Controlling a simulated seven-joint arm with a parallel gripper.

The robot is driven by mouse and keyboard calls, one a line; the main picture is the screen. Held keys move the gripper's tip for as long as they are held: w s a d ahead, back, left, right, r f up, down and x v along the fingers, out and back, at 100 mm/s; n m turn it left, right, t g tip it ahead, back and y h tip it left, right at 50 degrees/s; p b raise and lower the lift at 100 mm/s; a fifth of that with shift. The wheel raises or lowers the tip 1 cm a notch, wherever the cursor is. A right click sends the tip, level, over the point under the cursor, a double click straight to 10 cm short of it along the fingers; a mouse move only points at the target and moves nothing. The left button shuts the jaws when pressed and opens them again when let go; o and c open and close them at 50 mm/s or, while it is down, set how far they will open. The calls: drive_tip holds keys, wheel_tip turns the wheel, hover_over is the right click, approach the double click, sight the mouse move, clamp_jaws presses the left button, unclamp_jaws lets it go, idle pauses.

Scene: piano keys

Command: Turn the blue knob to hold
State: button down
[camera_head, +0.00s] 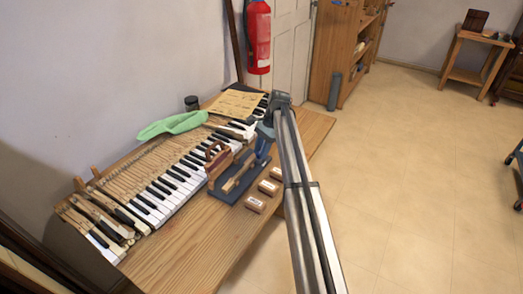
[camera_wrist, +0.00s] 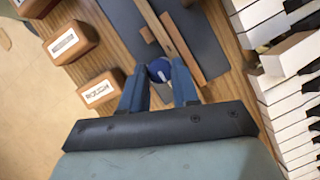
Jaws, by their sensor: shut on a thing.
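The blue knob (camera_wrist: 158,68) shows in the wrist view between my gripper's two blue fingers (camera_wrist: 159,82), which are shut on its sides. A pale pointer mark on the knob points roughly toward my palm. The knob sits at the end of a dark blue base plate (camera_wrist: 196,28) that carries a wooden bar (camera_wrist: 176,40). In the head view my gripper (camera_head: 262,147) comes down at the right end of this plate (camera_head: 228,196) and hides the knob.
A keyboard (camera_head: 170,190) lies behind the plate, with a green cloth (camera_head: 172,125) and a paper sheet (camera_head: 237,103) beyond.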

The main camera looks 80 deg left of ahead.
idle(0.4)
drive_tip(key=c, duration=0.8)
unclamp_jaws()
drive_tip(key=shift+c, duration=0.2)
drive_tip(key=v, duration=1.3)
drive_tip(key=shift+r, duration=0.4)
drive_tip(key=shift+w, duration=0.15)
